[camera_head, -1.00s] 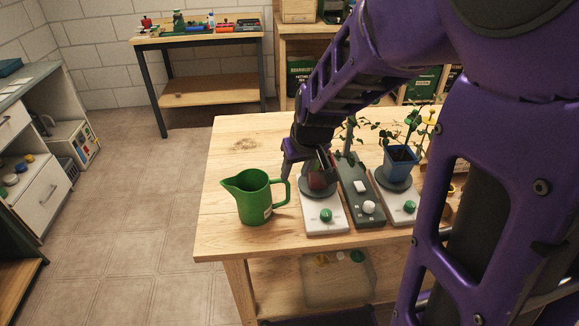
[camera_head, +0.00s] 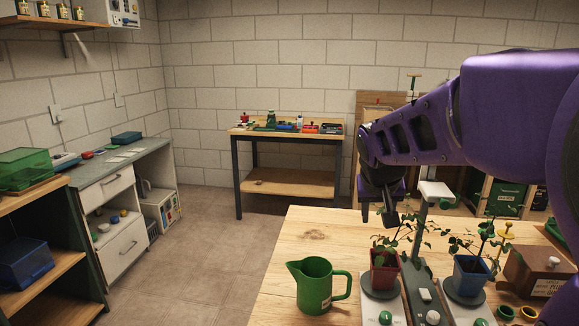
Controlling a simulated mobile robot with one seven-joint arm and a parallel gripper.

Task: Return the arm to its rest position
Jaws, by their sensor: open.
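My gripper (camera_head: 378,212) hangs at the end of my purple arm, raised above the back part of the wooden table (camera_head: 290,250). It is open, and I see nothing between its fingers. Just below and in front of it in the picture is a seedling in a red pot (camera_head: 383,272), standing on a white base with a green knob. The gripper looks clear of the pot; whether it touches the leaves I cannot tell.
A green jug (camera_head: 316,287) stands left of the red pot. A blue pot (camera_head: 470,277) with a seedling stands to the right, with a grey post (camera_head: 420,255) between the pots. A brown box (camera_head: 537,270) is at the right. Open floor (camera_head: 215,265) lies left of the table.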

